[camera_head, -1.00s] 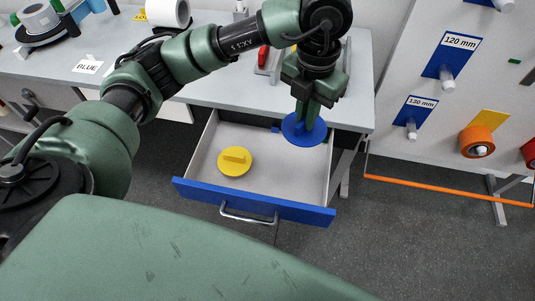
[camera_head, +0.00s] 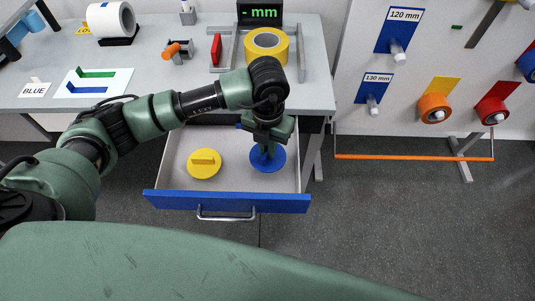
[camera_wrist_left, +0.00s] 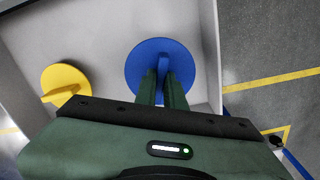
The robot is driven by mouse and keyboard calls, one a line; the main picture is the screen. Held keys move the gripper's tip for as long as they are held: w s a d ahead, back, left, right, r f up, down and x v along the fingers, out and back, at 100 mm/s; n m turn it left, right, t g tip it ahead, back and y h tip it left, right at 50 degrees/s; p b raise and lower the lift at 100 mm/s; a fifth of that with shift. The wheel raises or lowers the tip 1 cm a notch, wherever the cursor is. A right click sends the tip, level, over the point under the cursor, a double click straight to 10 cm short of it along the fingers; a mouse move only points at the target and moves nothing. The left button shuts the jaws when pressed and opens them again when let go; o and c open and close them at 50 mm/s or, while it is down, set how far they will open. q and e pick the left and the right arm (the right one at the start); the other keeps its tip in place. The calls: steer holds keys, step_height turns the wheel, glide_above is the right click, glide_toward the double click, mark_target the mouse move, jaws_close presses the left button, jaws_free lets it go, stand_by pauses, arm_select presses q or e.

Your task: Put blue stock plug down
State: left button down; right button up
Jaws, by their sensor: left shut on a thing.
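The blue stock plug (camera_head: 268,160) is a round blue disc with an upright grip bar. It is inside the open drawer (camera_head: 227,202), at the right side. My left gripper (camera_head: 266,148) is shut on the plug's bar from above. In the left wrist view the blue disc (camera_wrist_left: 147,57) shows beyond the fingers (camera_wrist_left: 162,80), with the bar between them. Whether the disc touches the drawer floor is hard to tell. My right gripper is in neither view.
A yellow plug (camera_head: 204,164) lies in the drawer to the left. The grey bench (camera_head: 215,95) above it holds a yellow tape roll (camera_head: 267,45), a "BLUE" card (camera_head: 34,89) and an orange-handled tool (camera_head: 176,50). A pegboard with rolls (camera_head: 434,107) stands at right.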

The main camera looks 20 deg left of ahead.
arm_select(q)
step_height(320, 180, down, 4)
steer(key=shift+r, duration=0.15)
steer(key=shift+f, duration=0.25)
steer(key=c, duration=1.5)
jaws_free()
steer(key=shift+r, duration=0.25)
step_height(320, 180, up, 12)
steer(key=shift+f+b, duration=0.1)
steer(key=shift+b, duration=0.35)
